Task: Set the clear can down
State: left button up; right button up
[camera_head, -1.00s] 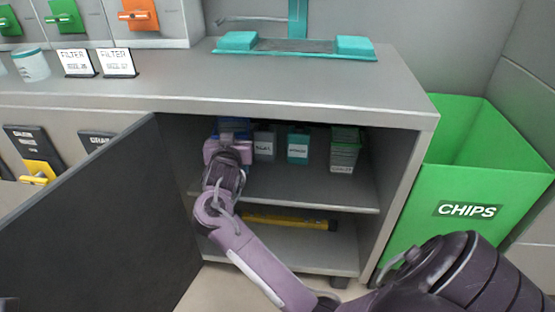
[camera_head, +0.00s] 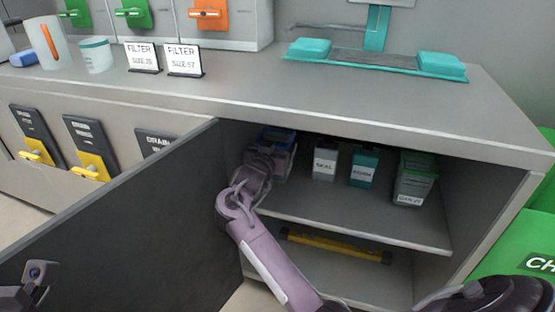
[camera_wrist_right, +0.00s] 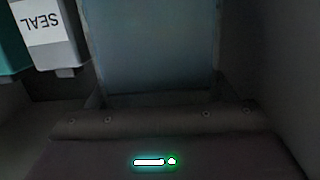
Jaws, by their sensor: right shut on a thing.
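My right gripper (camera_head: 262,163) is inside the open cabinet, at the left end of its upper shelf. It is shut on a bluish, see-through container, which I take to be the clear can (camera_head: 283,150). The can also fills the upper middle of the right wrist view (camera_wrist_right: 150,45). Its label is hidden, and I cannot tell whether its base touches the shelf (camera_head: 350,225). A small part of my left arm or gripper (camera_head: 30,285) shows at the lower left; its fingers are unclear.
A grey can labelled SEAL (camera_head: 325,163), a teal can (camera_head: 363,168) and a grey-green container (camera_head: 414,180) stand to the right on the shelf. The open door (camera_head: 120,225) is close on the left. A yellow tool (camera_head: 335,245) lies on the lower shelf.

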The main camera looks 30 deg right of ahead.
notch_tip(320, 180, down, 3)
jog(key=shift+b, duration=0.5)
jog(key=o, duration=1.2)
jog(key=shift+f, duration=0.2)
jog(key=shift+c, duration=0.2)
jog(key=o, duration=0.4)
jog(key=shift+r, duration=0.1)
